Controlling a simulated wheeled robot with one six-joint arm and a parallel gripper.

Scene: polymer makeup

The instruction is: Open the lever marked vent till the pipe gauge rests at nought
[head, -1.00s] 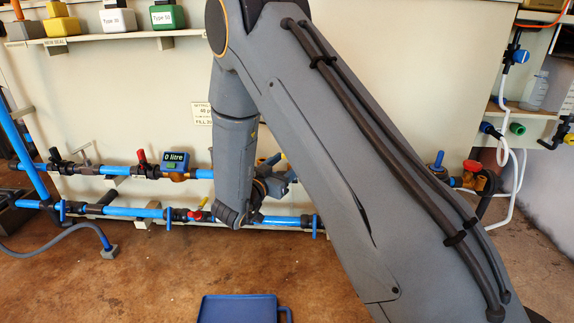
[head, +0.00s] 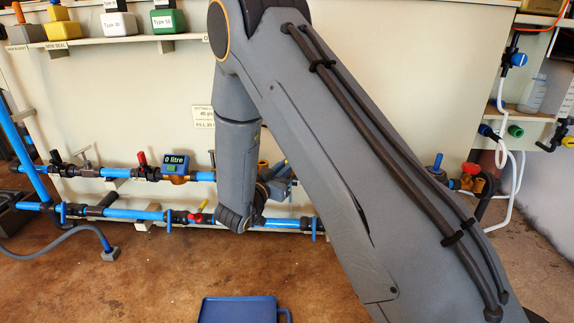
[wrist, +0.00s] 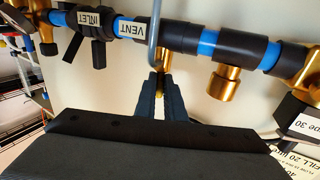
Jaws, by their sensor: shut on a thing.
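The VENT label (wrist: 133,28) is on the blue pipe in the wrist view, just left of a grey rod that crosses the pipe. My gripper (wrist: 160,92) is below the pipe beside that label, its dark fingers closed around a narrow part with a bit of yellow between them. I take this to be the vent lever (wrist: 159,81); the fingers hide most of it. My gripper (head: 277,183) is partly hidden by my arm in the head view, at the upper pipe. No pipe gauge dial can be read in either view.
A meter (head: 175,160) reading 0 litre stands left of my gripper. Red-handled valves (head: 142,160) and a lower pipe (head: 130,213) are close by. The INLET valve (wrist: 97,20) is left of VENT. A blue tray (head: 238,309) lies on the floor in front.

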